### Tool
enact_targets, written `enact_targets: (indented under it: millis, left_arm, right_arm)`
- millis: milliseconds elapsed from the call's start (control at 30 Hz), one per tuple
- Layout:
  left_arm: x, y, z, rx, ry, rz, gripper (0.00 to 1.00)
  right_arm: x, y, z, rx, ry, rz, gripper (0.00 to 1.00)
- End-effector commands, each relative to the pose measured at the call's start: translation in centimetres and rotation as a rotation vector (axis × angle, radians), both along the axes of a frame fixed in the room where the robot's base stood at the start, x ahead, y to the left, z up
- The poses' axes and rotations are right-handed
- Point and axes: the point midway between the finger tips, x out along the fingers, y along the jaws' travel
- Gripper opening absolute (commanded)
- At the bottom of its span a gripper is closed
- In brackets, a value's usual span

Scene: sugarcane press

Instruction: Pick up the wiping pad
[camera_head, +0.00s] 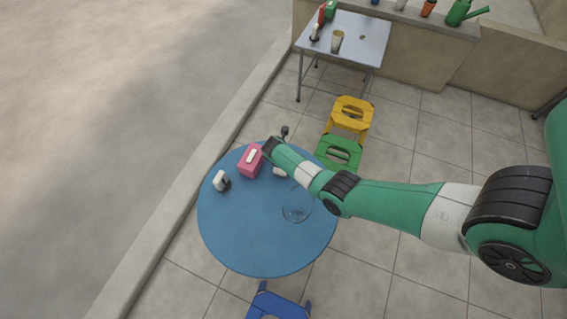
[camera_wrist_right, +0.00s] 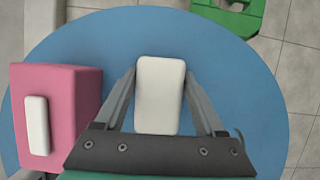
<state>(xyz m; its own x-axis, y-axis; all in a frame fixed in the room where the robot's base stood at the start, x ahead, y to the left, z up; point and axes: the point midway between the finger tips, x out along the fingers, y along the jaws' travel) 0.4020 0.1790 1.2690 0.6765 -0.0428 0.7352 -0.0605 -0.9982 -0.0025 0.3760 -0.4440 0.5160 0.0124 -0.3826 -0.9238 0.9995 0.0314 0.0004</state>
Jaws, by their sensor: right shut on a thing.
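The white wiping pad (camera_wrist_right: 160,95) is between the two fingers of my right gripper (camera_wrist_right: 160,92) in the right wrist view, and the fingers are shut on it. In the head view a small white part of what looks like the pad (camera_head: 279,171) shows under my right arm, beside the pink box; the right gripper itself is mostly hidden by the arm there. I cannot tell whether the pad is resting on the blue table (camera_head: 250,235) or just above it. My left gripper is in neither view.
The pink box (camera_head: 250,160) with a white top patch stands close left of the pad. A small white-and-black object (camera_head: 221,181) and a clear glass bowl (camera_head: 297,204) are on the table. Green (camera_head: 338,153), yellow (camera_head: 350,112) and blue (camera_head: 277,306) stools stand around it.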

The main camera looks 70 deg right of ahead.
Motion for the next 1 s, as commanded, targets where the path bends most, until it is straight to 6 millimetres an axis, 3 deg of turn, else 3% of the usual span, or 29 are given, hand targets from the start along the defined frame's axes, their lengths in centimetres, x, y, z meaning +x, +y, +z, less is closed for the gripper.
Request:
enact_targets:
  millis: [233, 400, 667, 800, 1000]
  left_arm:
    - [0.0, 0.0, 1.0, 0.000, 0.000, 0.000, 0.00]
    - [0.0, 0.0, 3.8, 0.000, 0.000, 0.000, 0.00]
    - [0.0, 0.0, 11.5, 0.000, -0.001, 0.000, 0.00]
    - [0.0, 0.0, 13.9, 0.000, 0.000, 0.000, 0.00]
    - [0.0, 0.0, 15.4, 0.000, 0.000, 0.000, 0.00]
  right_arm:
    - [0.0, 0.0, 1.2, 0.000, 0.000, 0.000, 0.15]
    - [-0.1, 0.2, 4.4, 0.000, -0.001, 0.001, 0.15]
    - [-3.2, 4.5, 11.1, 0.000, 0.001, 0.004, 0.15]
    - [-5.7, 7.9, 12.1, 0.001, 0.003, 0.005, 0.15]
    - [-7.6, 10.8, 13.0, 0.001, 0.000, 0.003, 0.15]
